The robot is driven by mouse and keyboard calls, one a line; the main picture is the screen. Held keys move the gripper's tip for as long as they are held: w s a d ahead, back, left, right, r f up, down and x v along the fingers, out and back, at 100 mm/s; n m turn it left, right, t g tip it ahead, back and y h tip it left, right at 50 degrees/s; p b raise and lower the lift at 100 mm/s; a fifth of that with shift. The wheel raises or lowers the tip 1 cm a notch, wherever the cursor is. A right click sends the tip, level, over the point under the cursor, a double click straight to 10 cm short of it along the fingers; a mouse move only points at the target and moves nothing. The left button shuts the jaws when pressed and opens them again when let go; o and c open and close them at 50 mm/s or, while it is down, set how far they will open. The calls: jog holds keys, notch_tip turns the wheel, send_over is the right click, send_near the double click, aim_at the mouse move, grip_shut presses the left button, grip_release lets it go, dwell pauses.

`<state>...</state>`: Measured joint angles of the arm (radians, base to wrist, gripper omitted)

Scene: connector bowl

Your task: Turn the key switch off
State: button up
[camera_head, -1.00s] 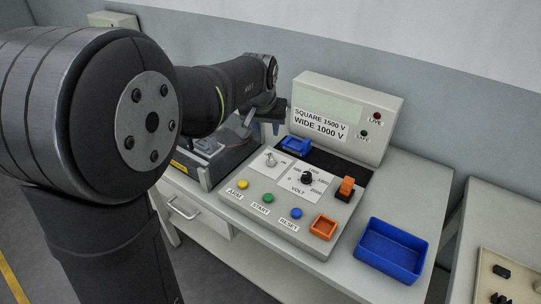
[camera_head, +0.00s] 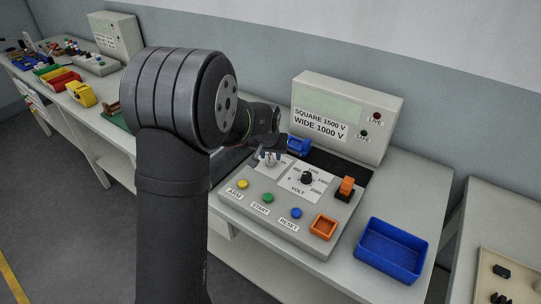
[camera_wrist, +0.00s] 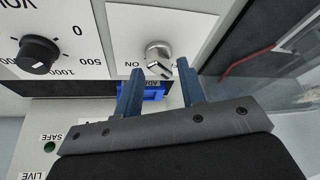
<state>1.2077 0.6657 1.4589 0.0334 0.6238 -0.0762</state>
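The key switch (camera_wrist: 158,54) is a silver round lock with a key in it, on a white plate marked ON. It shows upside down in the wrist view, and the key points at a slant. My gripper (camera_wrist: 160,75) is open, its two blue-grey fingers apart on either side just short of the key. In the head view my gripper (camera_head: 268,158) hangs over the key switch plate and partly hides it. Whether the fingers touch the key I cannot tell.
A voltage knob (camera_head: 307,177) sits right of the switch. A blue connector (camera_head: 299,146) stands behind it and an orange one (camera_head: 346,187) to the right. Yellow (camera_head: 243,184), green (camera_head: 268,198) and blue (camera_head: 296,213) buttons line the front. A blue bin (camera_head: 391,250) stands at right.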

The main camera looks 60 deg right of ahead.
jog(key=shift+w+d+f, duration=0.1)
jog(key=shift+d+f, duration=0.1)
jog(key=shift+f, duration=0.35)
grip_shut()
jog(key=shift+n+t+y, duration=0.6)
jog(key=shift+n+t, duration=0.1)
jog(key=shift+n, duration=1.5)
